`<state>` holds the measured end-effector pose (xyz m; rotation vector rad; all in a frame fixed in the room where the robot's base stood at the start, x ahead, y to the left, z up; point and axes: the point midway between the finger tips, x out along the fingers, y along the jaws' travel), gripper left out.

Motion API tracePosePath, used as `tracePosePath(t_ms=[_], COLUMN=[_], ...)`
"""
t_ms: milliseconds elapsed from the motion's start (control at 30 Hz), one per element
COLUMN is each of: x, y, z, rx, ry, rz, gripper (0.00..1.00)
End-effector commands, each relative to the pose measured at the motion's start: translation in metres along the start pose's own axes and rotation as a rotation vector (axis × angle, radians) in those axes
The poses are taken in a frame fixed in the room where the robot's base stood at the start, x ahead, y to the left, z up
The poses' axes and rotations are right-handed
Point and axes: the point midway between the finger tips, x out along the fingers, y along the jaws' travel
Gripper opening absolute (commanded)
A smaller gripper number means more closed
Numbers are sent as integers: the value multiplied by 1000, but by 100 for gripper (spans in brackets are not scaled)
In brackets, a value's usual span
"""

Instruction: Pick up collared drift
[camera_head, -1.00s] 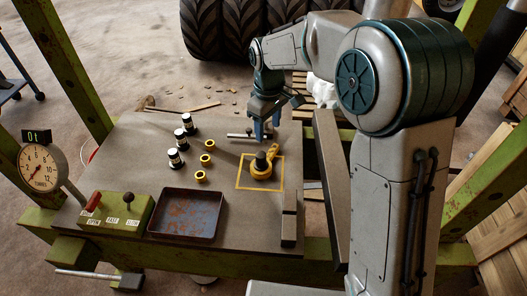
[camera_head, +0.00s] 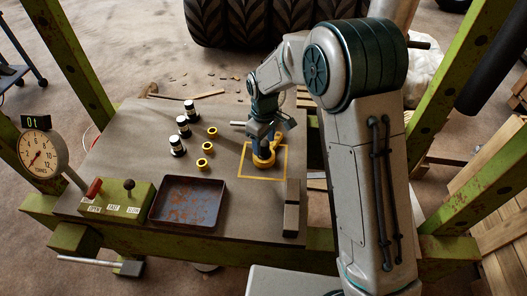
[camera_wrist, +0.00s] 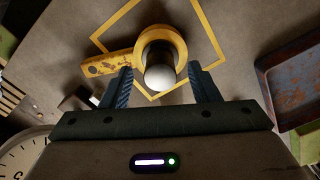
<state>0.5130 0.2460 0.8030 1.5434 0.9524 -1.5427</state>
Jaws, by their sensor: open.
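What I take for the collared drift (camera_head: 264,161) stands inside a yellow square outline on the bench. It is a dark post with a pale rounded top, set in a yellow collar with a side arm. In the wrist view, its collar (camera_wrist: 182,38) is just ahead of my fingertips, and the rounded top shows between the finger lines. My gripper (camera_head: 263,146) is open above it, pointing down; in the wrist view the two ridged fingers (camera_wrist: 163,76) are apart with nothing clamped. In the head view the gripper hides the drift's upper part.
A silver rod (camera_head: 238,124) lies behind. A lever box (camera_head: 115,198) and dial gauge (camera_head: 42,152) stand at left. A dark block (camera_head: 291,207) is at front right.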

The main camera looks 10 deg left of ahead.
Motion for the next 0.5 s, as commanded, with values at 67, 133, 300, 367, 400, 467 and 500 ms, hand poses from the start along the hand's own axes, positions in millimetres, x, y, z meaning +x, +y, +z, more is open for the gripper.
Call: tracePosePath(t_ms=[67,133,300,367,400,467,500], x=[13,21,26,26,26,26,26], y=[-1,-1,0,0,0,0,0], z=[0,1,0,0,0,0,0], rx=[0,0,1,1,1,1,1], ry=[-3,-3,0,0,0,0,0], rz=[-2,-2,0,1,0,0,0], gripper=[55,55,55,55,55,52,41])
